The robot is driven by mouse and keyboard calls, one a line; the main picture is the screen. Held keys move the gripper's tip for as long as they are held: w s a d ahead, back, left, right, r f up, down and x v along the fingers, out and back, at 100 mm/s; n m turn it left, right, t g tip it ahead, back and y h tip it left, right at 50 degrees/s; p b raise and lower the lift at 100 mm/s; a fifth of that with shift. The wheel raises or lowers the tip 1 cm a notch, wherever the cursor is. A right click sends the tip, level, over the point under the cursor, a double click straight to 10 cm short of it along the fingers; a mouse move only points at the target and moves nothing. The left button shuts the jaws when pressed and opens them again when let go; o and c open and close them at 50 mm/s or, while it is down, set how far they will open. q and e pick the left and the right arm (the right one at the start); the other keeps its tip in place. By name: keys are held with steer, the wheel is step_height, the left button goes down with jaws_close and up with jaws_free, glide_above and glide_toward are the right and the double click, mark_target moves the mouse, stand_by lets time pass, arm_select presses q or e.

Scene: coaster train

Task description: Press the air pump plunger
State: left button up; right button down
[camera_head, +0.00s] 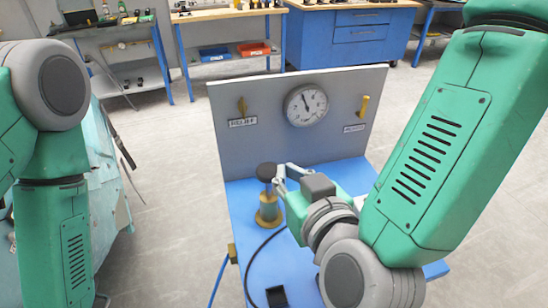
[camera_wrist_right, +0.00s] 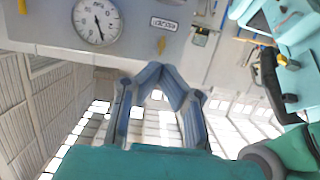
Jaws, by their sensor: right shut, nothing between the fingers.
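The air pump stands upright on the blue bench in the head view. It has a black round plunger knob (camera_head: 266,171) on top and a brass and green body (camera_head: 268,208) below. My right gripper (camera_head: 281,176) is close beside the knob on its right, fingers pointing left; I cannot tell whether they touch it. In the right wrist view its blue-grey fingers (camera_wrist_right: 163,72) meet at the tips with nothing between them. The pump does not show clearly there. My left arm enters at the left, but its gripper is out of view.
A grey panel (camera_head: 240,158) stands behind the pump with a round gauge (camera_head: 306,105), a brass relief valve (camera_head: 242,106) and a yellow handle (camera_head: 363,106). A black hose (camera_head: 256,258) runs over the blue bench (camera_head: 300,272). Workbenches stand farther back.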

steer(key=p, duration=0.1)
glide_above(269, 172)
steer(key=shift+s+d+f, duration=0.1)
steer(key=shift+s+f, duration=0.15)
steer(key=shift+f, duration=0.25)
steer(key=shift+s+d+f, duration=0.1)
steer(key=shift+s+f, duration=0.1)
steer(key=shift+f, duration=0.3)
steer(key=f, duration=0.3)
steer(key=shift+w+a+f, duration=0.15)
steer(key=shift+w, duration=0.25)
steer(key=shift+f, duration=0.55)
